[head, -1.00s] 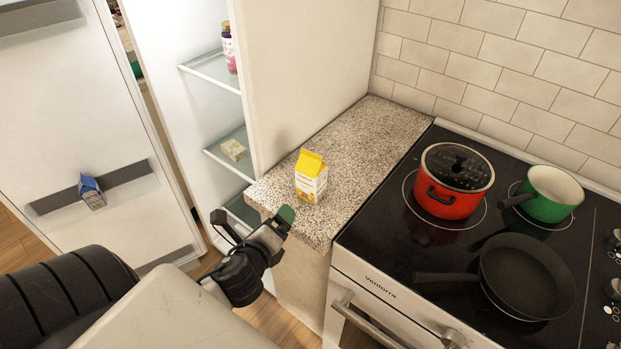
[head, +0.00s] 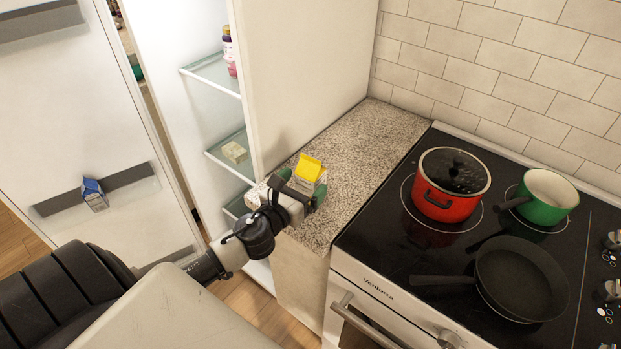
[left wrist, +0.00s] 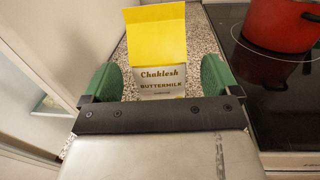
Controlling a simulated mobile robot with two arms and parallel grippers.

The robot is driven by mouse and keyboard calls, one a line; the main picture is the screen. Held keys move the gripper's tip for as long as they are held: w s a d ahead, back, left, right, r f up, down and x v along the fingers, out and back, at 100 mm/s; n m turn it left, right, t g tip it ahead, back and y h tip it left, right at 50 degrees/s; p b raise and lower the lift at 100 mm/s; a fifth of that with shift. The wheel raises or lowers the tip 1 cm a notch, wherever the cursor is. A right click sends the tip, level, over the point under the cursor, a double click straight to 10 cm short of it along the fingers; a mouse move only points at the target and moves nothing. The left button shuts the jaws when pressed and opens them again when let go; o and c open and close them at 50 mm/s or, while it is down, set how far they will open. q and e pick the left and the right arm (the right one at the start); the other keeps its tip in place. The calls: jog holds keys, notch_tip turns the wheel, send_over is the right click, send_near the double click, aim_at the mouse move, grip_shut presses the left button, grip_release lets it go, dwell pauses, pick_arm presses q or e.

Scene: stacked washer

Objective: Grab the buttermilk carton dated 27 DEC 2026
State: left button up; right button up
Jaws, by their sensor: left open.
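A buttermilk carton with a yellow gabled top (head: 310,168) stands upright on the speckled counter. In the left wrist view the carton (left wrist: 162,82) reads "Chaklesh BUTTERMILK" on its pale front; no date is readable. My left gripper (head: 298,189) is open, with its green fingers (left wrist: 160,80) on either side of the carton, apparently with gaps. The gripper hides the carton's lower part in the head view. A blue-topped carton (head: 94,194) stands in the fridge door shelf; its label is unreadable. My right gripper is not in view.
The stove right of the counter (head: 362,143) holds a red pot (head: 436,200), a green pot (head: 556,205) and a dark pan (head: 520,285). The open fridge's side wall (head: 300,75) rises left of the counter. Bare counter lies behind the carton.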

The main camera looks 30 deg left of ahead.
aim_at(304, 183)
pick_arm(q)
jog(key=w, duration=0.4)
jog(key=shift+p, duration=0.3)
jog(key=shift+s, duration=0.1)
jog(key=shift+c, duration=1.2)
jog(key=c, duration=1)
